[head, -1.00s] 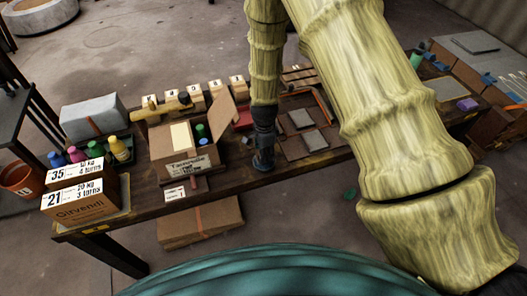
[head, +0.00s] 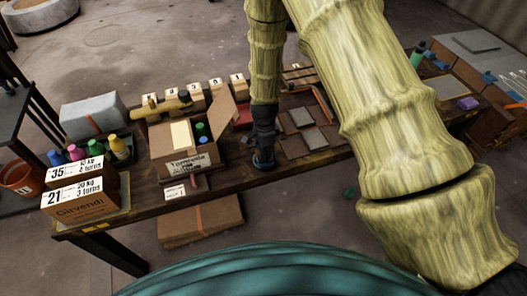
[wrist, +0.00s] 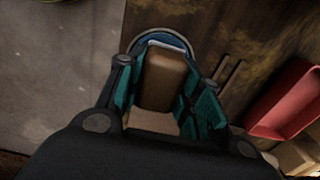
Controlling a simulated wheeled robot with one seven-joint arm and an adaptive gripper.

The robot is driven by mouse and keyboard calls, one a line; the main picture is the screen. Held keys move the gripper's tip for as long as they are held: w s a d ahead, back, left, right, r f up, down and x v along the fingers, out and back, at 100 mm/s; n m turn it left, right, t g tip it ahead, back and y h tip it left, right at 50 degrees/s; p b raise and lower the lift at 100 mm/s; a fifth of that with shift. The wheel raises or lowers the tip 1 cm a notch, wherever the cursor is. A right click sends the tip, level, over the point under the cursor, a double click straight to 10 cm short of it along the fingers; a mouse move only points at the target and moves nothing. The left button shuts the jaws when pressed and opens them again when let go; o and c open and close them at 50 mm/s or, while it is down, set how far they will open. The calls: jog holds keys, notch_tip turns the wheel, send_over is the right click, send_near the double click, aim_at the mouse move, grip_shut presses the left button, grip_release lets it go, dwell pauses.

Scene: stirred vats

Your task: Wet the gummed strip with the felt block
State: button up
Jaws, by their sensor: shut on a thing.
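My gripper (head: 263,160) points down over the table's front edge, just right of the open carton. In the wrist view its teal fingers are shut on a brown block (wrist: 163,80), which looks like the felt block. A round blue rim (wrist: 172,38) shows just past the block; I cannot tell whether the block touches it. In the head view the gripper hides the block. A pale strip-like patch (head: 181,135) shows on the open carton (head: 170,163), apart from the gripper on the left; I cannot tell whether it is the gummed strip.
A red tray (wrist: 290,98) lies right of the gripper in the wrist view. Several small numbered boxes (head: 194,92) line the back. Stacked cartons (head: 82,208) and bottles (head: 119,148) stand left. Grey pads (head: 314,138) lie to the right on the table.

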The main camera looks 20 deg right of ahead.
jog(key=shift+f, duration=0.45)
dwell(1.4)
jog(key=shift+r, duration=0.15)
jog(key=shift+r+p, duration=2.2)
jog(key=shift+r, duration=1.2)
jog(key=n, duration=0.1)
jog(key=s+n+b, duration=0.1)
jog(key=n, duration=0.1)
jog(key=n+b, duration=0.1)
jog(key=shift+s+a+f, duration=0.25)
jog(key=shift+s+f, duration=0.05)
jog(key=n, duration=0.1)
jog(key=s+n+b, duration=0.1)
jog(key=n, duration=0.1)
jog(key=s+n+b, duration=0.1)
jog(key=n, duration=0.1)
jog(key=shift+a+f, duration=0.15)
jog(key=shift+a, duration=0.1)
jog(key=s+n+b, duration=0.1)
jog(key=n, duration=0.2)
jog(key=s+n, duration=0.1)
jog(key=n, duration=0.1)
jog(key=s+n+b, duration=0.1)
jog(key=n, duration=0.2)
jog(key=shift+s+a+f+n+b, duration=0.1)
jog(key=shift+a+f+n+b, duration=0.1)
jog(key=shift+a+n+b, duration=0.15)
